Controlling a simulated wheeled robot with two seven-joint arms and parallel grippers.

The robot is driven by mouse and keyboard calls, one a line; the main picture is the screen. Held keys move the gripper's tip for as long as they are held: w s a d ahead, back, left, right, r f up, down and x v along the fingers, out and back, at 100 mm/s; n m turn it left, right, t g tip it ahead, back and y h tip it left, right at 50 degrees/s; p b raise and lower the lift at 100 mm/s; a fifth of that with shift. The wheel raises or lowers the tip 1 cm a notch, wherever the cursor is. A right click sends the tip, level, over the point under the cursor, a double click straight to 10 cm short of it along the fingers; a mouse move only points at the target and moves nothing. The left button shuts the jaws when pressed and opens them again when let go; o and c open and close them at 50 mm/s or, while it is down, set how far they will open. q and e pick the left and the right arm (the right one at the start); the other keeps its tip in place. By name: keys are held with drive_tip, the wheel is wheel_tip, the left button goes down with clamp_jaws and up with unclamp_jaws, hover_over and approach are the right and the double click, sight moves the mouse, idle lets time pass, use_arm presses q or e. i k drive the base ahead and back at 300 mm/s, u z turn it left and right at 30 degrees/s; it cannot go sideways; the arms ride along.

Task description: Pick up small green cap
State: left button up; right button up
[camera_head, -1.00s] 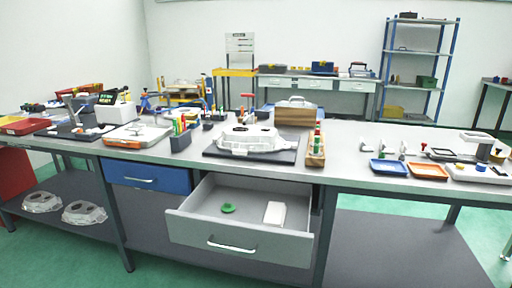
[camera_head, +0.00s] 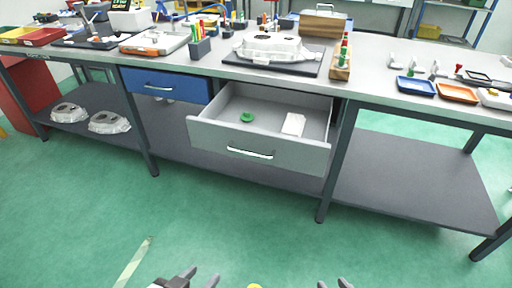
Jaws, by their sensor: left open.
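The small green cap (camera_head: 247,117) lies in the open grey drawer (camera_head: 222,136) under the workbench, left of a white block (camera_head: 294,124). My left gripper (camera_head: 192,277) shows at the bottom edge, its two fingers apart and empty. My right gripper (camera_head: 335,284) shows only by its fingertips at the bottom edge, spread apart with nothing seen between them. Both grippers are well short of the drawer and the cap.
A shut blue drawer (camera_head: 166,86) is left of the open one. A white casting (camera_head: 270,46) sits on a dark mat on the bench. Bench legs (camera_head: 338,160) and a lower shelf (camera_head: 410,180) flank the drawer.

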sight(246, 117)
drive_tip(key=z, duration=1)
drive_tip(key=i, duration=0.7)
drive_tip(key=u, duration=0.95)
